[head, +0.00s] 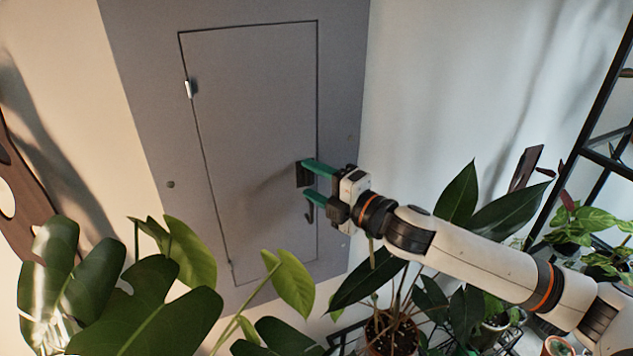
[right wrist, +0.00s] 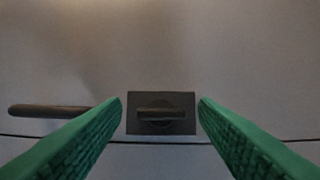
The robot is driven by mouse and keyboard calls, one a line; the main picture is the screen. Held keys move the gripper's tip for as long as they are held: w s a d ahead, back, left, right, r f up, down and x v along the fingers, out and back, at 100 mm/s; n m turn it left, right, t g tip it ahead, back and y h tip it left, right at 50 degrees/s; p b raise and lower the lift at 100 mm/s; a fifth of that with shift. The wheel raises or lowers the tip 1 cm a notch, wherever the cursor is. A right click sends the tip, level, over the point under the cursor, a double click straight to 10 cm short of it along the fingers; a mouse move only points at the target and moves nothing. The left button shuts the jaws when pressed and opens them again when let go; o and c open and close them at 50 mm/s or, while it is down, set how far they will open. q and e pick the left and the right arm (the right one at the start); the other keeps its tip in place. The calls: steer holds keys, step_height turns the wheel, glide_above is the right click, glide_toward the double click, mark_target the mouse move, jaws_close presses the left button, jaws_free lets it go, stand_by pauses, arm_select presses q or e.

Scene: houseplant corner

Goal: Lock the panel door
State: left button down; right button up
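The grey panel door (head: 255,110) sits flush in its grey panel and looks closed. A dark square lock plate (head: 300,174) is near its right edge. In the right wrist view the plate carries a dark turn knob (right wrist: 161,114), its bar lying parallel to the door seam (right wrist: 70,139). A dark handle (head: 309,212) is below the plate; it also shows left of it in the right wrist view (right wrist: 55,110). My right gripper (head: 307,179) is open, its green fingers on either side of the plate, apart from the knob. Contact with the door cannot be told. My left gripper is out of view.
Large-leaved plants (head: 150,315) fill the lower left, and potted plants (head: 392,335) stand below my right arm. A black shelf (head: 605,110) is at the right. White wall (head: 450,80) right of the panel is clear.

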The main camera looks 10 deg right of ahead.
steer(key=b+v, duration=0.6)
steer(key=v, duration=0.6)
steer(key=shift+a, duration=0.1)
